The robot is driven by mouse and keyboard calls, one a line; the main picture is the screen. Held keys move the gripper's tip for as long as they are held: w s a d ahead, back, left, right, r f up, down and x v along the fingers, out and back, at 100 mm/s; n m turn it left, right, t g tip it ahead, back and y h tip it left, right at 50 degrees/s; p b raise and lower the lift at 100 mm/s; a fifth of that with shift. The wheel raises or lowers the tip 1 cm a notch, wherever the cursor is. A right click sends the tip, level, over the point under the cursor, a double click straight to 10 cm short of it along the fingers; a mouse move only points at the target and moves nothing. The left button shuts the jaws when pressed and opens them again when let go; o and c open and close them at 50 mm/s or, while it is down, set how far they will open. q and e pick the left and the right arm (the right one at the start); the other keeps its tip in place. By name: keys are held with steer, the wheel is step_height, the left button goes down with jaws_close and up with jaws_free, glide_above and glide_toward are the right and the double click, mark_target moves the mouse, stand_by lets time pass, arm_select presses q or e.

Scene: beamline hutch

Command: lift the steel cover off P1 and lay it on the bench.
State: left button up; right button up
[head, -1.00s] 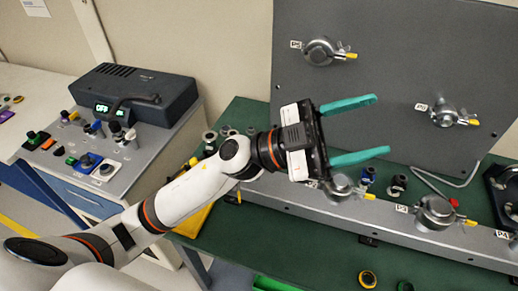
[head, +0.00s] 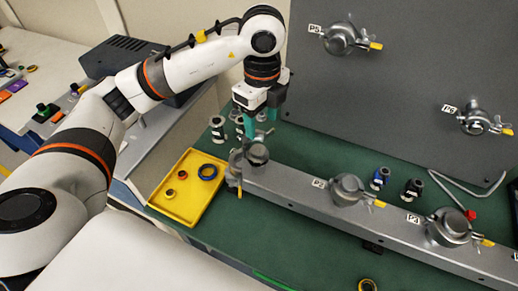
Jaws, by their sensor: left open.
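Whether a finger touches the cover, I cannot tell. My right gripper is not in view.
The green bench (head: 310,150) has bare room behind the rail. A yellow tray (head: 190,207) with several rings lies left of the rail.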

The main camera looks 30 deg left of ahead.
mark_target(259, 150)
arm_select(q)
step_height(259, 150, down, 3)
steer(key=shift+p, duration=0.4)
steer(key=f, duration=0.1)
steer(key=f+p, duration=0.1)
steer(key=f, duration=0.1)
steer(key=f+p, duration=0.1)
steer(key=shift+s+a+f, duration=0.2)
steer(key=shift+s+f, duration=0.15)
steer(key=shift+f, duration=0.35)
steer(key=c, duration=0.8)
